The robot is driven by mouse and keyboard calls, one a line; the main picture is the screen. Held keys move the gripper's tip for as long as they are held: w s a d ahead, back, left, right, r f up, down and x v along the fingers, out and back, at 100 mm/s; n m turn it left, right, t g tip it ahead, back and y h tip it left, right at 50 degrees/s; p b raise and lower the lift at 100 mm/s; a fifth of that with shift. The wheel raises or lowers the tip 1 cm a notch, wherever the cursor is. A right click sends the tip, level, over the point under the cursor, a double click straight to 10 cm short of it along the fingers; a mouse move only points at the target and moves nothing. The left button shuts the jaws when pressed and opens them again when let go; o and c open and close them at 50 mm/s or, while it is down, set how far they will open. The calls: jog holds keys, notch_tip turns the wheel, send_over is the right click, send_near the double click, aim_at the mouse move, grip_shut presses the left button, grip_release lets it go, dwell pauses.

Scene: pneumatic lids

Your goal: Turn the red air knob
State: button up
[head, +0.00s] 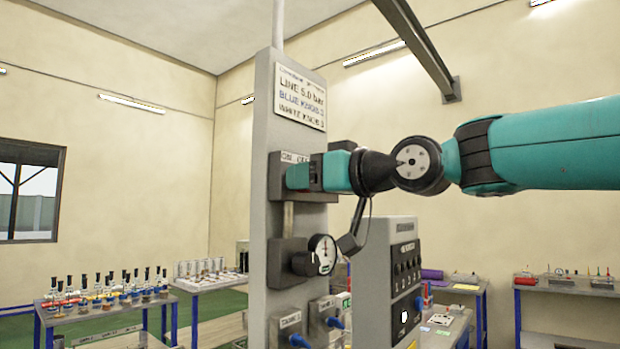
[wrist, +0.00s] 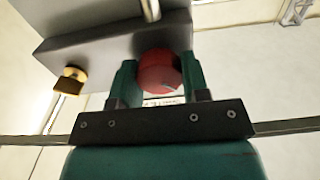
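The red air knob (wrist: 160,72) is round and shows in the wrist view, in front of a grey block on the panel. My gripper (wrist: 159,75) has one teal finger on each side of it, with no clear gap between fingers and knob. In the head view my gripper (head: 298,177) reaches from the right to the upper grey box (head: 276,178) on the tall grey column (head: 262,130). The knob is hidden there behind the fingers.
A brass fitting (wrist: 70,80) sits beside the knob. Below my gripper are a round gauge (head: 322,254) and blue knobs (head: 299,341). A grey control box (head: 404,270) stands to the right. Tables with bottles (head: 108,300) stand at the left.

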jog(key=shift+m, duration=0.3)
jog(key=m, duration=0.3)
jog(key=shift+m, duration=0.4)
jog(key=m, duration=0.4)
jog(key=shift+m, duration=0.3)
jog(key=m, duration=0.5)
jog(key=shift+p, duration=0.4)
jog(key=shift+f+m+p, duration=0.1)
jog(key=shift+m+p, duration=0.35)
jog(key=shift+m, duration=1.35)
jog(key=shift+w+m, duration=0.1)
jog(key=shift+m, duration=0.2)
jog(key=o, duration=0.9)
jog(key=shift+d, duration=0.1)
